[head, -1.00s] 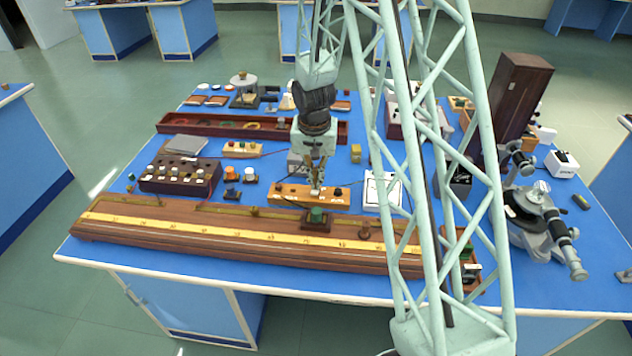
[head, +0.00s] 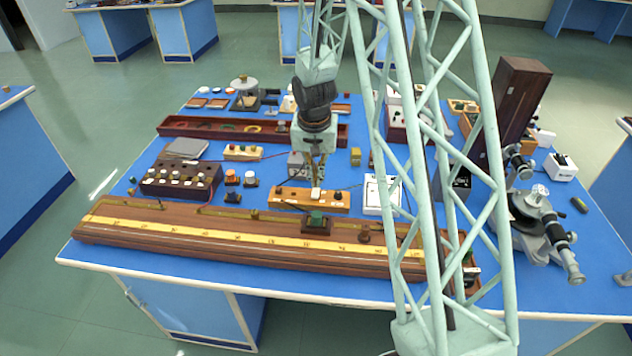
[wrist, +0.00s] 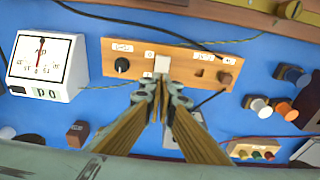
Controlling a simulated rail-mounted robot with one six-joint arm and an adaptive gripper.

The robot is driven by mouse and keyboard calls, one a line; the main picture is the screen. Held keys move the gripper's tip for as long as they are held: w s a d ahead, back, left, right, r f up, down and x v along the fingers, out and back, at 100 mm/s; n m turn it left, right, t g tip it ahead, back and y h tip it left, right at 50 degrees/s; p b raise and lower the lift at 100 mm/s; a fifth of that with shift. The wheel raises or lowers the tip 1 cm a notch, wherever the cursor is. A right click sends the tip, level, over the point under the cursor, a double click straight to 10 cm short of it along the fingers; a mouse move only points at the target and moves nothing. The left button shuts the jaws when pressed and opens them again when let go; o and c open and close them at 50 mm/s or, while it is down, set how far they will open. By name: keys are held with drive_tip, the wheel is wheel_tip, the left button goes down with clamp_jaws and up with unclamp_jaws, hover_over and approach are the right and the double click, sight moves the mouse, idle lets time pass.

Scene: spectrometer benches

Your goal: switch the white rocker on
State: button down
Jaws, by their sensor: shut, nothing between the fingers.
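The white rocker (wrist: 162,64) is a small pale block on a long wooden switch board (wrist: 196,66). It also shows in the head view (head: 316,194), near the middle of the board. A black knob (wrist: 122,65) sits to one side of it and a dark brown knob (wrist: 225,78) to the other. My gripper (wrist: 161,88) is shut and empty, its tips close together just beside the rocker in the wrist view. In the head view my gripper (head: 317,184) points down over the rocker. I cannot tell whether the tips touch it, nor which way the rocker is tilted.
A white meter (wrist: 46,66) stands beside the board. A long wooden wire bridge (head: 250,238) lies in front, and a dark box with several knobs (head: 180,180) is at left. Thin dark leads run near the board. My lattice arm covers part of the bench's right side.

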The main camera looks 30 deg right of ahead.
wheel_tip(320, 180, up, 12)
drive_tip(key=w+p, duration=0.1)
drive_tip(key=p, duration=0.1)
drive_tip(key=shift+w+d+f, duration=0.15)
drive_tip(key=shift+d+f, duration=0.05)
drive_tip(key=shift+d, duration=0.25)
idle(0.5)
wheel_tip(320, 180, up, 12)
drive_tip(key=r+n, duration=0.1)
drive_tip(key=n, duration=0.1)
hover_over(316, 189)
drive_tip(key=s+a, duration=0.6)
drive_tip(key=s, duration=0.1)
drive_tip(key=s+a+r+n+t, duration=0.1)
drive_tip(key=s+a+r, duration=0.4)
drive_tip(key=s+r, duration=0.35)
drive_tip(key=s+a+r+n+t, duration=0.1)
drive_tip(key=s+a+r+n, duration=0.1)
drive_tip(key=s, duration=1)
drive_tip(key=s+a+r+n+y, duration=0.1)
drive_tip(key=s+a+r, duration=0.3)
drive_tip(key=s, duration=0.9)
drive_tip(key=shift+s+a+r+n+t, duration=0.25)
drive_tip(key=shift+a+n+t, duration=0.15)
drive_tip(key=shift+a+n, duration=0.5)
